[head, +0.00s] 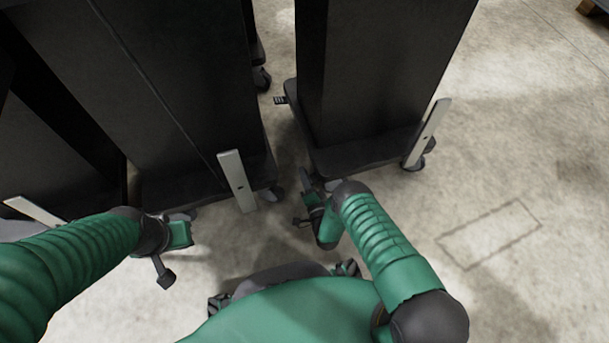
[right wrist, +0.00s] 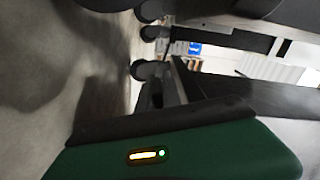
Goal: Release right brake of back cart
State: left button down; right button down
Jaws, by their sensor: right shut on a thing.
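A tall black cart (head: 375,70) stands at right in the head view, its low base near the floor. My right gripper (head: 306,198) is low at this cart's near left corner, beside the caster. It is shut on a small part there, apparently the brake pedal, which the gripper hides. A similar dark pedal (head: 280,100) sticks out at the base's far left corner. My left gripper (head: 172,255) hangs in front of the left cart, apart from it; its opening is unclear. The right wrist view shows casters (right wrist: 145,70) under dark bases.
Another large black cart (head: 150,90) stands at left, with a narrow gap between the two. Light metal plates stand upright at the left cart's corner (head: 237,180) and the right cart's corner (head: 427,135). The concrete floor (head: 520,160) at right is clear.

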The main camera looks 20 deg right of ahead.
jog(key=shift+s, duration=0.1)
dwell(0.9)
jog(key=shift+a+r+m+p, duration=0.1)
jog(key=shift+r+m+p, duration=0.35)
jog(key=shift+m, duration=0.6)
jog(key=shift+d+r+m+p, duration=0.1)
jog(key=shift+r+m+p, duration=0.4)
jog(key=shift+m, duration=0.6)
jog(key=shift+a+r+m+p, duration=0.1)
jog(key=shift+r+m+p, duration=0.35)
jog(key=shift+m, duration=0.6)
jog(key=c, duration=1.6)
grip_release()
jog(key=shift+o, duration=0.4)
jog(key=shift+r, duration=0.1)
